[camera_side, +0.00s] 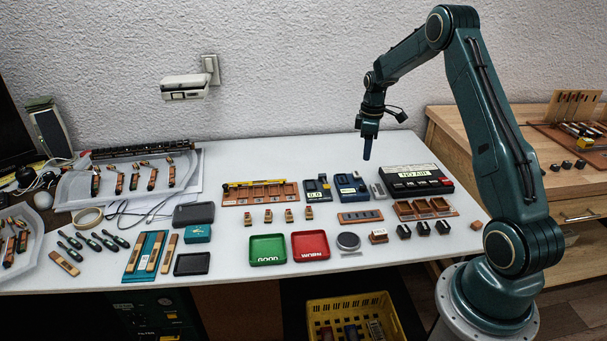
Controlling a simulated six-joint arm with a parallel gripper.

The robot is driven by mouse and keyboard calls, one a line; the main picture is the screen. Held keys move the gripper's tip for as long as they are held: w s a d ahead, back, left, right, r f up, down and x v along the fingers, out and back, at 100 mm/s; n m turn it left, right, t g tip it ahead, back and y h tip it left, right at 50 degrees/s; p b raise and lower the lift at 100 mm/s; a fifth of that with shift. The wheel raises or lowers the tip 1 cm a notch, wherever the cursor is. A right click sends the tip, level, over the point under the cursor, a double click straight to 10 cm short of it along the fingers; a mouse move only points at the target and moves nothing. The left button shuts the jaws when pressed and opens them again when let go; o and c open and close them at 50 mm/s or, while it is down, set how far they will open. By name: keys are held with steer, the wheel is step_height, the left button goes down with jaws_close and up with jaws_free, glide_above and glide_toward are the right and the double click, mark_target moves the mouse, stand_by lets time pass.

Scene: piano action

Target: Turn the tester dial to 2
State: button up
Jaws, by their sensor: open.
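My gripper (367,155) hangs pointing down in the air above the back right part of the white table. Its fingers appear edge-on, with nothing visible in them. Below it stands a blue device (351,187), and left of that a dark device (317,190) with a small light readout. A black box (415,181) labelled "NO AIR" stands to the right. I cannot tell which of these is the tester. Its dial and the dial's setting are too small to make out. The gripper touches none of them.
A green tray (267,250) and a red tray (310,246) lie in front, with small wooden blocks behind them. A round grey disc (348,241) and a wooden rack (425,208) stand to the right. A yellow crate (352,312) is below the table's front edge.

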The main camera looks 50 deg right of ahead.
mark_target(363, 186)
step_height(363, 186, down, 13)
stand_by(0.7)
steer(key=shift+c, duration=0.4)
jaws_close()
steer(key=shift+m, duration=0.4)
steer(key=m, duration=1.1)
stand_by(0.3)
